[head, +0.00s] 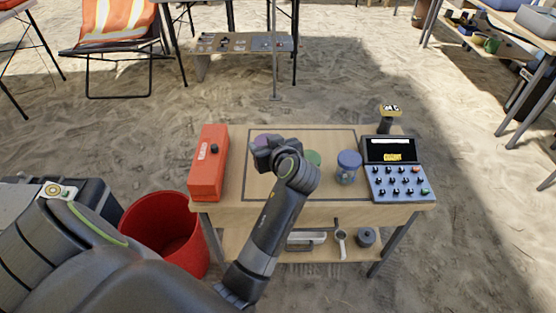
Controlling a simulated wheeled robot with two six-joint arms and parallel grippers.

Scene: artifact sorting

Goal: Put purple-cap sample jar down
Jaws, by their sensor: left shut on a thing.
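My left gripper (264,150) is over the left part of the small wooden table and is shut on the purple-cap sample jar. Only part of the purple cap (262,139) shows behind the gripper; the jar's body is hidden. I cannot tell whether the jar touches the table top. A green-cap jar (313,157) stands to the right, partly hidden by my left arm. A blue-cap jar (348,168) stands upright further right. My right gripper is not in view.
The table (231,208) has a dark outlined rectangle on top. A red-orange box (206,165) stands at its left, and a device with a screen and knobs (397,180) at its right. A red bucket (165,238) stands on the sand. Tools lie on the lower shelf.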

